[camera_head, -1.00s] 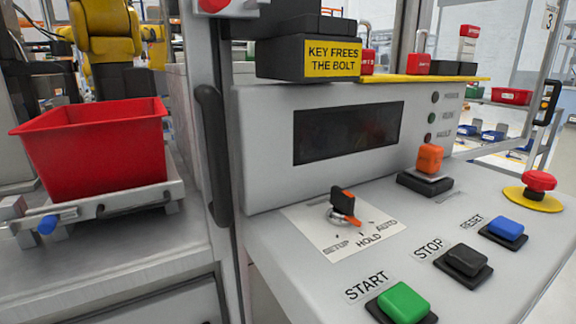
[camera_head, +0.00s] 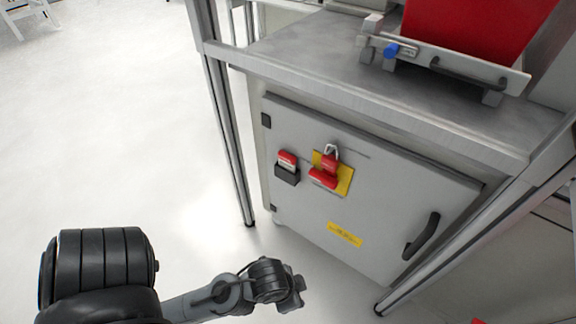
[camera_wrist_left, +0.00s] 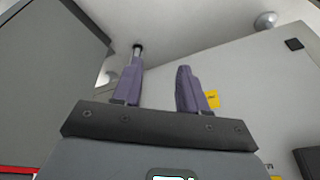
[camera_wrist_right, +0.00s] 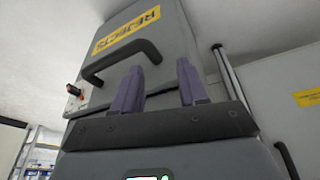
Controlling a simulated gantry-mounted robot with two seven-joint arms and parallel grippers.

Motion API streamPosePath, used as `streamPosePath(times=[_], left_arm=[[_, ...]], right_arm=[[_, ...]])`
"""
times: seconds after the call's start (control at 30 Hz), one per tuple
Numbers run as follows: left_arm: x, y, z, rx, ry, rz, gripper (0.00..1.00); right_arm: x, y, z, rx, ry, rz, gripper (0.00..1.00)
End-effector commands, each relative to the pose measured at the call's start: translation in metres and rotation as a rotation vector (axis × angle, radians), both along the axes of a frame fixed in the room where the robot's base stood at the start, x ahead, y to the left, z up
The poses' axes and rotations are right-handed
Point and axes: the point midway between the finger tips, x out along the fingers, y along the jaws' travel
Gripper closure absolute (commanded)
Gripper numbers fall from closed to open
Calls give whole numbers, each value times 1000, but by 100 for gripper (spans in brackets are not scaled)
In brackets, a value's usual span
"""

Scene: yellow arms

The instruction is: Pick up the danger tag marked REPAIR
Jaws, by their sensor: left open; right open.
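In the head view a red tag (camera_head: 287,159) stands in a small black holder (camera_head: 287,175) on the grey cabinet door. Beside it a red padlock (camera_head: 330,162) with another red piece (camera_head: 323,179) hangs over a yellow plate (camera_head: 346,178). The lettering is too small to read, so I cannot tell which is marked REPAIR. My left arm (camera_head: 270,282) reaches in low, in front of and below the cabinet, apart from the tags. My left gripper (camera_wrist_left: 160,62) is open and empty. My right gripper (camera_wrist_right: 160,68) is open and empty; it is outside the head view.
A shelf (camera_head: 370,95) juts out above the cabinet with a red bin (camera_head: 475,35) on it. A metal post (camera_head: 225,120) stands left of the cabinet. A yellow REJECTS label (camera_wrist_right: 127,30) and black handle (camera_wrist_right: 120,62) show in the right wrist view.

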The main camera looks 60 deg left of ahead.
Motion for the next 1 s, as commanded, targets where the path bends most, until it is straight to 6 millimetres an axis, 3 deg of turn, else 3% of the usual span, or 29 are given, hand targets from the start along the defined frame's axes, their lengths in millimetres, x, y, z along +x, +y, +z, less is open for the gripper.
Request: streamPosePath(times=[0.43,0.73,1.0], left_arm=[[0,1,0,5,0,-4,56],[0,-1,0,-4,1,2,10],[0,-1,0,-4,1,3,8]], right_arm=[[0,0,0,2,0,-2,57],[0,-1,0,-4,-1,3,57],[0,-2,0,-7,0,5,57]])
